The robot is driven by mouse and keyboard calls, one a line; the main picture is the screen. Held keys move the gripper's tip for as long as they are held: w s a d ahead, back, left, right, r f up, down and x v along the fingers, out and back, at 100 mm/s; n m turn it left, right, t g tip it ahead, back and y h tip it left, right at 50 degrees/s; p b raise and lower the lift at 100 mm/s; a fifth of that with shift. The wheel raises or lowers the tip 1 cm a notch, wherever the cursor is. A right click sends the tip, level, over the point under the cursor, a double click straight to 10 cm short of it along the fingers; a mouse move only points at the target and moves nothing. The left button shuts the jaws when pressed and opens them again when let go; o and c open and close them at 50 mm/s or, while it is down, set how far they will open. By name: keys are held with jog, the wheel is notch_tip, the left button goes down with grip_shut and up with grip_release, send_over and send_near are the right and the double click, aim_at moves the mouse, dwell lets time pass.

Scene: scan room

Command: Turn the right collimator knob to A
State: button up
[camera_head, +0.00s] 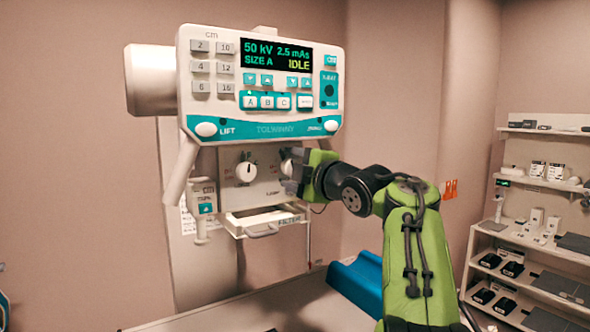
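The white X-ray head's control panel (262,85) reads 50 kV, 2.5 mAs, SIZE A, IDLE. Below it, the collimator box (240,188) carries a white left knob (246,172). The right knob (287,167) shows only in part, at the tips of my gripper. My gripper (291,172) reaches in from the right, its fingers at the right knob. I cannot tell whether the fingers touch or grip it. The right knob's pointer and marks are hidden behind the gripper.
A filter tray (265,222) sticks out below the collimator. A handle with a small teal display (204,205) hangs at its left. A blue padded piece (358,287) lies on the table below my arm. Shelves with boxed items (535,235) stand at the right.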

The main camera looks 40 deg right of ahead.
jog(key=shift+s, duration=0.1)
jog(key=s+a+b, duration=0.1)
jog(key=s+b, duration=0.1)
jog(key=s, duration=1.3)
jog(key=shift+s, duration=0.35)
jog(key=shift+w, duration=0.1)
